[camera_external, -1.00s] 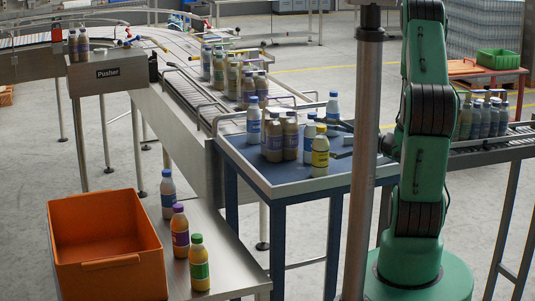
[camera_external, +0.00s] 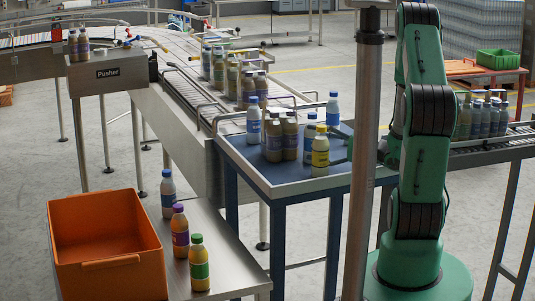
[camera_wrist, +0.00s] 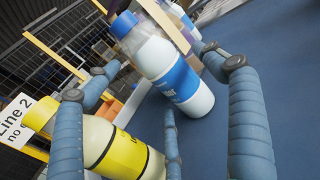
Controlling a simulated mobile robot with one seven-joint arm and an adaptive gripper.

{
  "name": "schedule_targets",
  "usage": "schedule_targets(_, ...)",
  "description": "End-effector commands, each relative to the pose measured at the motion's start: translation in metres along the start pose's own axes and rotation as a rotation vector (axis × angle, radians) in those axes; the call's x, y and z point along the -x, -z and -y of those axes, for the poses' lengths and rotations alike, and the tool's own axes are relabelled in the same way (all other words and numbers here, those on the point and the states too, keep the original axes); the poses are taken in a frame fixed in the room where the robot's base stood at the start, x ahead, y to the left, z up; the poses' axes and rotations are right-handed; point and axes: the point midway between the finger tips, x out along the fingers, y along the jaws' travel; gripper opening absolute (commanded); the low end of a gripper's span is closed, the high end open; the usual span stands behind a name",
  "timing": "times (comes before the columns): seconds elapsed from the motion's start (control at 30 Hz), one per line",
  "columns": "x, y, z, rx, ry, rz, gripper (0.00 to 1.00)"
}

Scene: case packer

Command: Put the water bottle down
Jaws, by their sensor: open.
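A water bottle with a blue cap and blue label (camera_wrist: 178,83) fills the middle of the wrist view, standing on the blue tabletop. It appears tilted only because that view is tilted. It seems to be the blue-capped bottle (camera_external: 309,146) on the blue table (camera_external: 268,181) in the external view. My gripper (camera_wrist: 158,80) is open, its blue padded fingers spread around or beside the bottle; contact cannot be told. In the external view my gripper (camera_external: 339,146) is low over the table's right side, partly hidden by the pole.
A yellow-capped bottle (camera_external: 320,152) stands close by; it also shows in the wrist view (camera_wrist: 118,150) beside the left finger. Brown bottles (camera_external: 290,137) crowd the table's left. A grey pole (camera_external: 364,150) stands before my arm. An orange crate (camera_external: 105,260) is front left.

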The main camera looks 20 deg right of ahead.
Motion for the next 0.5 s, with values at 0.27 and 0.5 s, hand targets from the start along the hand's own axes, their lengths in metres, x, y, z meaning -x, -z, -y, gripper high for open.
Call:
schedule_targets(0.27,-0.025,0.0,0.0,-0.001,0.0,0.0,0.83)
schedule_targets(0.5,-0.029,0.0,0.0,0.0,0.001,0.0,0.83)
